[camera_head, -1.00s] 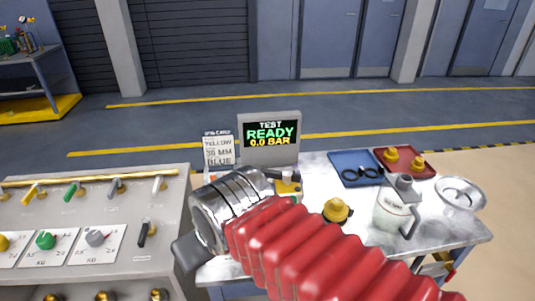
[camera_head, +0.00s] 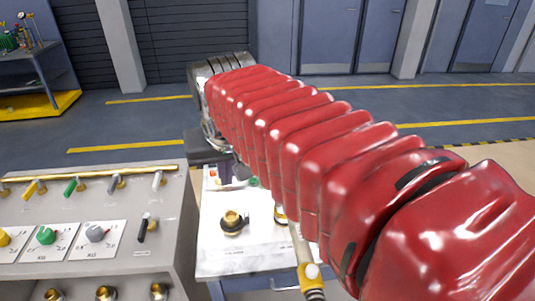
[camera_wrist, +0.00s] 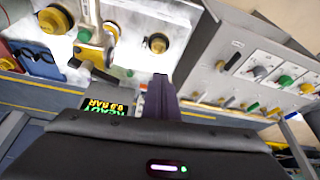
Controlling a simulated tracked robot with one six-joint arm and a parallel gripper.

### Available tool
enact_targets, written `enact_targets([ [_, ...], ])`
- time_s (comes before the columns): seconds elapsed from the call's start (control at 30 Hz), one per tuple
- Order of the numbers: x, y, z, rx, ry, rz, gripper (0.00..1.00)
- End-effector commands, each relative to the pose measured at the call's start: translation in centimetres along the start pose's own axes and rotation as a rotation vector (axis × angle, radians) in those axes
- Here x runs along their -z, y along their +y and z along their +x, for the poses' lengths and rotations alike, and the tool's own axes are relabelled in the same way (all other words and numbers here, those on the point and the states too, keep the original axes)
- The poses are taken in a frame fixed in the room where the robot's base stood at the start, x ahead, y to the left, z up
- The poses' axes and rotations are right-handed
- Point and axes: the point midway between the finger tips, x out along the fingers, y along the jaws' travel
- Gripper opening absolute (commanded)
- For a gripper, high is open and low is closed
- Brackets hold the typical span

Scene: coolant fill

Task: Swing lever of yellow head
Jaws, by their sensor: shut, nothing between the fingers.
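In the wrist view, which is upside down, a yellow and pale fitting (camera_wrist: 93,45) stands on the white bench. A dark bar that looks like its lever (camera_wrist: 88,70) sticks out on the display side. I cannot tell for certain that this is the yellow head. In the head view my red arm hides most of it. My gripper (camera_wrist: 160,82) is shut and empty; its dark fingers point over the bench between the fitting and the grey panel, apart from the bar. In the head view the arm largely covers the gripper.
A gold neck with a black base (camera_head: 232,221) stands on the bench. The grey panel (camera_head: 95,205) at left carries coloured levers and knobs. A display reading READY (camera_wrist: 103,106) is near the fitting. A blue tray (camera_wrist: 33,62) holds a black-handled tool. A yellow-ended hose (camera_head: 310,275) hangs at the bench front.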

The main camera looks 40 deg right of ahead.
Motion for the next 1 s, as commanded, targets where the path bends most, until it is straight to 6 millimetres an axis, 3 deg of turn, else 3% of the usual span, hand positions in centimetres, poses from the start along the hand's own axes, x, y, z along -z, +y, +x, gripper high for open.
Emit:
enact_targets([
  [0.03,1.7,1.3,-0.2,-0.025,-0.010,0.057,0.00],
  [0.2,6.2,5.9,-0.9,-0.103,-0.036,0.241,0.00],
  [0.43,10.0,11.3,-1.4,-0.185,-0.060,0.433,0.00],
  [0.6,10.8,12.7,-1.6,-0.204,-0.065,0.478,0.00],
  [1.0,10.7,12.7,-1.3,-0.203,-0.065,0.478,0.00],
])
